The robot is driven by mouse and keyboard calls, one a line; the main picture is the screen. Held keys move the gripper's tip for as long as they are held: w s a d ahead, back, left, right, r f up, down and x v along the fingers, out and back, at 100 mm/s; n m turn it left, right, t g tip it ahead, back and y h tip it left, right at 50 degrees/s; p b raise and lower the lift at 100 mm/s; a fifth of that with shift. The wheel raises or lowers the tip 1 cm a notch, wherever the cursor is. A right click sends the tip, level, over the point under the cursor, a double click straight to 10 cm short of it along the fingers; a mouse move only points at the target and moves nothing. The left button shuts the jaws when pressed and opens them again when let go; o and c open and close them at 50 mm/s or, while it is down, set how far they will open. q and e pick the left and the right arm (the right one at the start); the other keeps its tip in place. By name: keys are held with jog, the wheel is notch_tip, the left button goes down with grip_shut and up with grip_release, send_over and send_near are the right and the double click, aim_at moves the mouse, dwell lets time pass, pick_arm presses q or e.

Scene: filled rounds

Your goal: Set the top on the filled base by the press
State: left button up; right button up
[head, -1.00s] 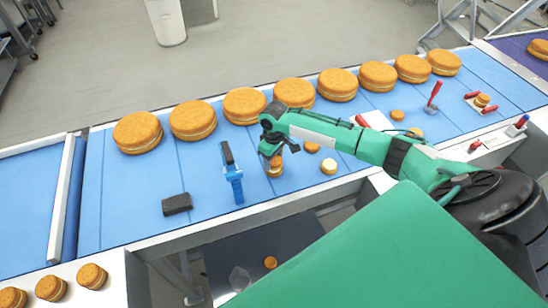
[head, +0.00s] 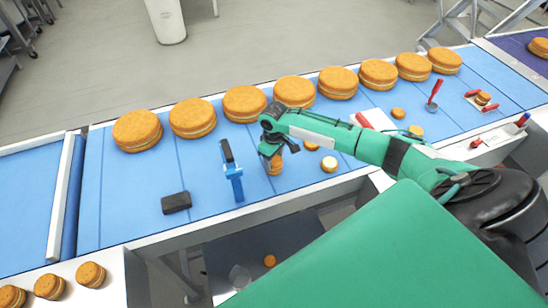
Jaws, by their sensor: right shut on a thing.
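My right gripper (head: 272,152) points down over the belt, just right of the blue press (head: 233,183) with its black handle. It is shut on a small orange top, mostly hidden by the fingers. Directly under it stands a small round base (head: 275,168) with a pale filling line. I cannot tell whether top and base touch. Another small base with cream filling (head: 329,164) sits to the right, and a plain small round (head: 311,146) lies behind it. My left gripper is not in view.
A row of large filled rounds (head: 245,104) runs along the belt's far side. A dark block (head: 176,203) lies left of the press. A red-handled scoop (head: 432,97) and a small tray with a round (head: 483,98) are at right. Several small rounds (head: 91,274) stand at lower left.

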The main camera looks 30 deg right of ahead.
jog(key=shift+f, duration=0.15)
jog(key=o, duration=1.2)
notch_tip(320, 180, up, 5)
jog(key=p, duration=0.5)
jog(key=shift+r, duration=1)
